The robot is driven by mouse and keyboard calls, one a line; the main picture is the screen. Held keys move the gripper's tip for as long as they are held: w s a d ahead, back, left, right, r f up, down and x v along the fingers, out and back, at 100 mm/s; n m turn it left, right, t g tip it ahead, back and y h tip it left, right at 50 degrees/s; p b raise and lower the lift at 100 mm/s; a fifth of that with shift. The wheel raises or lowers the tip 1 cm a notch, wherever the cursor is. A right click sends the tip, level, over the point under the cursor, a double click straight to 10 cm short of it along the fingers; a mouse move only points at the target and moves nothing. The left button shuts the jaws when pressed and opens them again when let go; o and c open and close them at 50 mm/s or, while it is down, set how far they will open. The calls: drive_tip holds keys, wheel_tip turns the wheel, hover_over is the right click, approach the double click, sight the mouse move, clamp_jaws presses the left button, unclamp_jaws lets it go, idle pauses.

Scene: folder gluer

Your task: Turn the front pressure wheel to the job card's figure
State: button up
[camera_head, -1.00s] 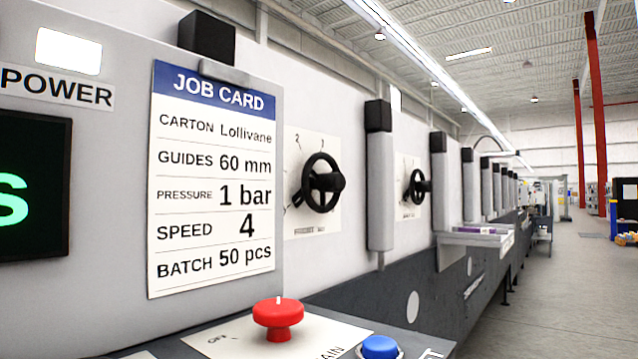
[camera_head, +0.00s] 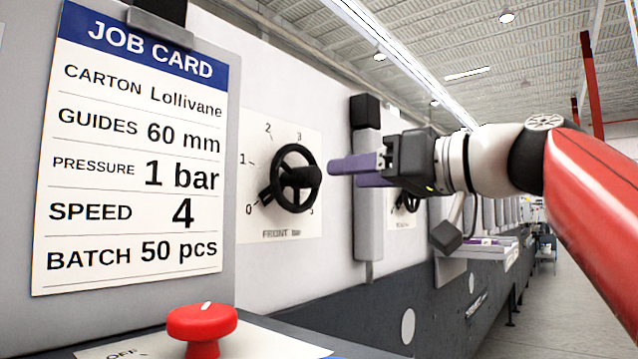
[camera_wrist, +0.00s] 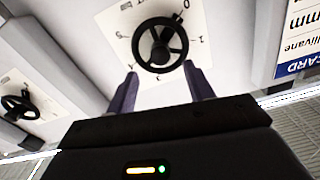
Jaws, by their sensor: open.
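The front pressure wheel (camera_head: 296,180) is a black spoked handwheel with a knob, on a white dial plate (camera_head: 252,232) marked "FRONT bar" with 0, 1, 2 and 3 legible. A dark pointer seems to show at its lower left, towards 0. The job card (camera_head: 138,150) reads pressure 1 bar. My gripper (camera_head: 333,167) is open and empty, its purple fingers pointing at the wheel from the right, apparently just short of it. The upside-down wrist view shows the wheel (camera_wrist: 160,46) beyond and between the spread fingers (camera_wrist: 161,72); contact cannot be told.
A second handwheel (camera_head: 408,200) on its own plate is partly hidden behind my gripper; it also shows in the wrist view (camera_wrist: 18,104). A grey upright post (camera_head: 368,225) stands between the wheels. A red knob (camera_head: 202,322) sits low in front. The aisle at right is clear.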

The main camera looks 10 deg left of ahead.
sight(317, 177)
drive_tip(key=x, duration=0.7)
drive_tip(key=shift+a+p, duration=0.1)
drive_tip(key=shift+p, duration=0.3)
drive_tip(key=shift+c, duration=0.2)
drive_tip(key=c, duration=0.9)
